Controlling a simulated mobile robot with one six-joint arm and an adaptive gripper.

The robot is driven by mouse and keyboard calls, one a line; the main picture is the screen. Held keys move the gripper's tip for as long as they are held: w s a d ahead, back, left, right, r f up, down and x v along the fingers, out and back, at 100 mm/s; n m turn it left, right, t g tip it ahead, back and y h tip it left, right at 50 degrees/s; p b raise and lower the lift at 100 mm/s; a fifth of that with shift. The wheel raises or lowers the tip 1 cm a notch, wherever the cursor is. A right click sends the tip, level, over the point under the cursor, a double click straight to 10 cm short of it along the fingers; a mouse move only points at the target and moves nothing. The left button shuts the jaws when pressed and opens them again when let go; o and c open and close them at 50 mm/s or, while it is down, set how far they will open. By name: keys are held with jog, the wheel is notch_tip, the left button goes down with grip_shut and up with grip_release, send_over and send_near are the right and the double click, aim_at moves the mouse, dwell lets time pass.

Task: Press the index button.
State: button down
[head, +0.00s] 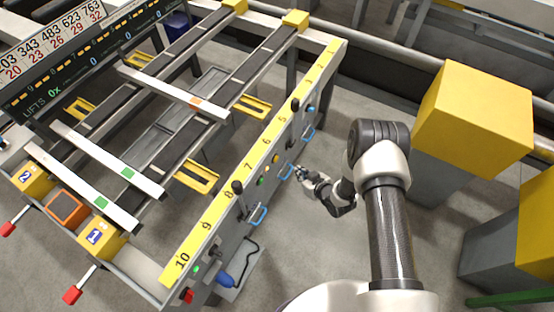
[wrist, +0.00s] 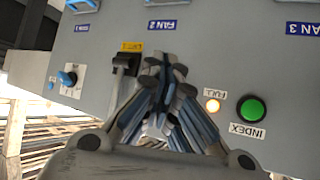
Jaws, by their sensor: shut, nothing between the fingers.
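The green index button (wrist: 252,110) is on the grey panel at the right of the wrist view, with its INDEX label (wrist: 247,132) upside down. My gripper (wrist: 162,68) is shut and empty, pointing at the panel to the left of the button and apart from it. In the head view my gripper (head: 299,171) is beside the table's side panel, near a blue handle. A small green spot (head: 276,158) shows on that panel, but I cannot tell for sure that it is the index button.
A lit orange FULL lamp (wrist: 212,106) sits between my gripper and the button. A black lever (wrist: 124,64) and a blue knob (wrist: 67,78) are to the left. A yellow numbered strip (head: 225,190) tops the panel. A yellow-topped block (head: 475,105) stands right of my arm.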

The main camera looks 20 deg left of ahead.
aim_at(276, 159)
jog(key=a, duration=0.2)
jog(key=a+b, duration=0.1)
jog(key=a, duration=0.2)
jog(key=shift+w+a, duration=0.25)
jog(key=shift+a, duration=0.15)
dwell(1.1)
jog(key=shift+a+b, duration=0.4)
jog(key=shift+b, duration=0.1)
